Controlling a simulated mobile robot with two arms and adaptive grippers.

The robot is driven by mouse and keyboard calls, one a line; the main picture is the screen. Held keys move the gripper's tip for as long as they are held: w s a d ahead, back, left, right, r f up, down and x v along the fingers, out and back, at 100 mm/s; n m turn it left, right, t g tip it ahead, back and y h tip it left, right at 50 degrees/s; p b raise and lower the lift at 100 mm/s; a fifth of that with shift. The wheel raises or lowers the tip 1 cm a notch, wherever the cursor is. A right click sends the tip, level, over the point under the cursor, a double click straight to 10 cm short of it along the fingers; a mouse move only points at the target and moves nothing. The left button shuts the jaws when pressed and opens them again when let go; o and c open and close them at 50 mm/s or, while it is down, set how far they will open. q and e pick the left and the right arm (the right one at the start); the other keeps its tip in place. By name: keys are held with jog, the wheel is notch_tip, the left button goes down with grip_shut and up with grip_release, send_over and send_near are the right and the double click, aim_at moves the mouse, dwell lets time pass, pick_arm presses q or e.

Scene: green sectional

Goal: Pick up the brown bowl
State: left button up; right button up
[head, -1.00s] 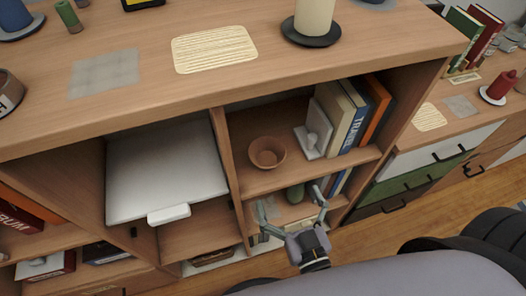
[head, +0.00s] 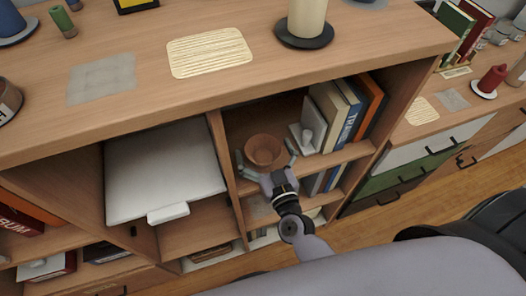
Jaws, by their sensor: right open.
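The brown bowl (head: 263,149) sits upright on the upper shelf of the open middle compartment, near its left side. My right gripper (head: 265,160) is at the front of this shelf. Its two fingers are spread, one on the left and one on the right of the bowl, seen from above. I cannot tell whether they touch it. The gripper's palm is in front of the bowl and hides a part of the shelf edge. My left gripper is out of view.
Books (head: 341,111) and a white bookend (head: 306,136) stand right of the bowl. The wooden cabinet top (head: 130,35) overhangs the shelf. A divider (head: 221,150) is close on the left, with a white panel (head: 163,170) beyond it. A lower shelf lies below.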

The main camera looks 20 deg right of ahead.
jog(key=c, duration=1.3)
jog(key=shift+c, duration=0.2)
